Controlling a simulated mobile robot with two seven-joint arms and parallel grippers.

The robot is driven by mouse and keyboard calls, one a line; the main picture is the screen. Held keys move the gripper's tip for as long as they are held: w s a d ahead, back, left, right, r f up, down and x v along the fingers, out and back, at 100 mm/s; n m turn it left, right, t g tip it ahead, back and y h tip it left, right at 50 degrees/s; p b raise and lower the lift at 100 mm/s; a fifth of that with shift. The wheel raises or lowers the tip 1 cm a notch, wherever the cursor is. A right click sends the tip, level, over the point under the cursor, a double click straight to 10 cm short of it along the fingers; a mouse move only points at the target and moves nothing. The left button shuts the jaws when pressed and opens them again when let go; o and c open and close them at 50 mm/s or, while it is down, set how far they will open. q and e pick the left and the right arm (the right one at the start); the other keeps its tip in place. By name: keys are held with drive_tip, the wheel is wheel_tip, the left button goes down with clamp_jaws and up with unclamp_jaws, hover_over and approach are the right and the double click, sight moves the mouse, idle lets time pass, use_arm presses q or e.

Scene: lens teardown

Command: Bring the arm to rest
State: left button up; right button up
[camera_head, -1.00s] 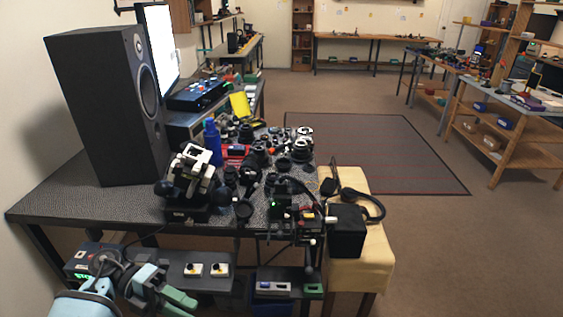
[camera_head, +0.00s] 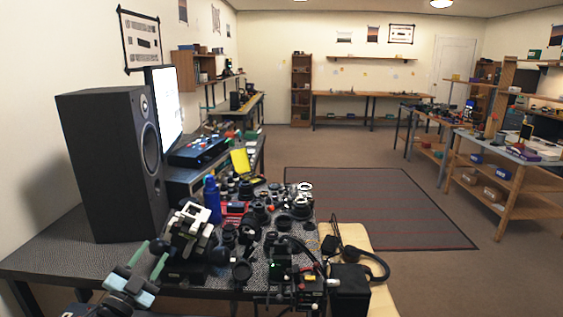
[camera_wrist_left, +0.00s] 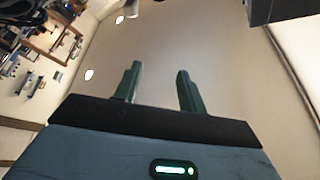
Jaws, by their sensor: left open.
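My left gripper (camera_head: 150,257) is at the lower left of the head view, in front of the near left part of the bench. Its two green fingers point up and stand apart, with nothing between them. In the left wrist view the gripper (camera_wrist_left: 158,72) is open and empty, facing the ceiling and walls. The rest of the left arm is mostly below the picture. My right gripper shows in neither view.
The dark bench (camera_head: 60,250) holds a tall black speaker (camera_head: 110,165), a bright monitor (camera_head: 165,105), a blue bottle (camera_head: 212,198) and several dark lens parts (camera_head: 258,212). A black-and-white device (camera_head: 190,232) stands close right of the gripper. Open floor (camera_head: 430,275) lies right.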

use_arm(q)
drive_tip(key=w+a+f+n+g+y, duration=0.1)
drive_tip(key=a+f+n+g+y, duration=0.4)
drive_tip(key=a+f+n+y, duration=0.35)
drive_tip(key=s+d+f+g+h, duration=0.1)
drive_tip(key=s+d+f+g, duration=0.1)
drive_tip(key=s+d+f, duration=0.5)
drive_tip(key=s+d+f+g+h, duration=0.2)
drive_tip(key=s+d+f, duration=0.1)
drive_tip(key=s+f, duration=0.65)
drive_tip(key=s+d+f+g, duration=0.1)
drive_tip(key=s+d+f, duration=0.1)
drive_tip(key=s, duration=0.7)
drive_tip(key=s+d+f+n+g+h, duration=0.1)
drive_tip(key=s+d, duration=0.3)
drive_tip(key=s, duration=0.6)
drive_tip(key=s+d+f+g, duration=0.1)
drive_tip(key=s+d+f, duration=0.2)
drive_tip(key=s, duration=0.7)
drive_tip(key=shift+d+f, duration=0.25)
drive_tip(key=shift+d, duration=0.3)
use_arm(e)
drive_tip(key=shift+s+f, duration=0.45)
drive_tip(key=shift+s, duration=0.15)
use_arm(q)
drive_tip(key=shift+s+n+h, duration=0.15)
drive_tip(key=shift+n+h, duration=0.1)
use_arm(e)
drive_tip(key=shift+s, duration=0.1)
